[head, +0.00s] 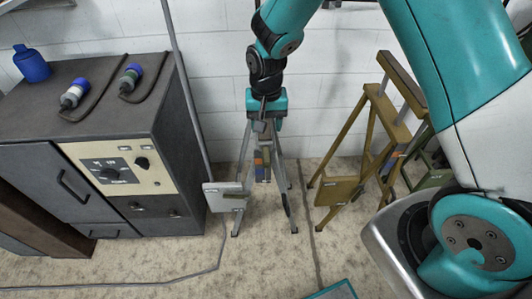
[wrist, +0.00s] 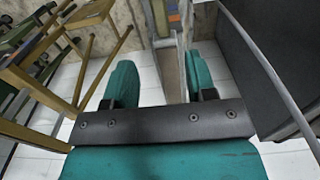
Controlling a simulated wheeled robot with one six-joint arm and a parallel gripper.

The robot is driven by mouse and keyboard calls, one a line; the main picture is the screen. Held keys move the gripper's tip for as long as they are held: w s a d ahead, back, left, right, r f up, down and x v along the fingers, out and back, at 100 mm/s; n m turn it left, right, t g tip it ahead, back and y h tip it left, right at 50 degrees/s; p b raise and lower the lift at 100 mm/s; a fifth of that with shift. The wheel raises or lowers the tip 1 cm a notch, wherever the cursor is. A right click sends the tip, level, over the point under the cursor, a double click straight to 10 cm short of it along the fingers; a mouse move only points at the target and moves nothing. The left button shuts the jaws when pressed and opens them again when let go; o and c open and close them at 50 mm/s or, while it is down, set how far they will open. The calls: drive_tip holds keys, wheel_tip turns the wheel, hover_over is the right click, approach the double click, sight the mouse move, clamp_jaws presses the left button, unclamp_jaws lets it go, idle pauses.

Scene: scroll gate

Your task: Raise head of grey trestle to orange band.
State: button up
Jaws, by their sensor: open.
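The grey trestle (head: 245,160) stands upright on splayed legs in the middle of the head view. Its central post carries a small strip of coloured bands (head: 259,165), with orange and blue visible; fine markings are too small to read. My gripper (head: 266,114) points down at the top of this trestle, and hides part of its head. In the wrist view my gripper (wrist: 161,82) has its two teal fingers wide apart. A grey upright part of the trestle (wrist: 168,35) runs between or just beyond them; I cannot tell contact.
A yellow-brown trestle (head: 348,187) stands close on the right. A dark cabinet (head: 110,180) with a control panel, blue bottle (head: 32,66) and two plugs stands left. A thin grey pole (head: 184,85) rises between cabinet and grey trestle. A white block wall is behind.

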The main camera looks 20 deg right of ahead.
sight(266, 155)
wheel_tip(266, 155, down, 13)
drive_tip(key=shift+r+p, duration=0.2)
drive_tip(key=shift+p, duration=0.45)
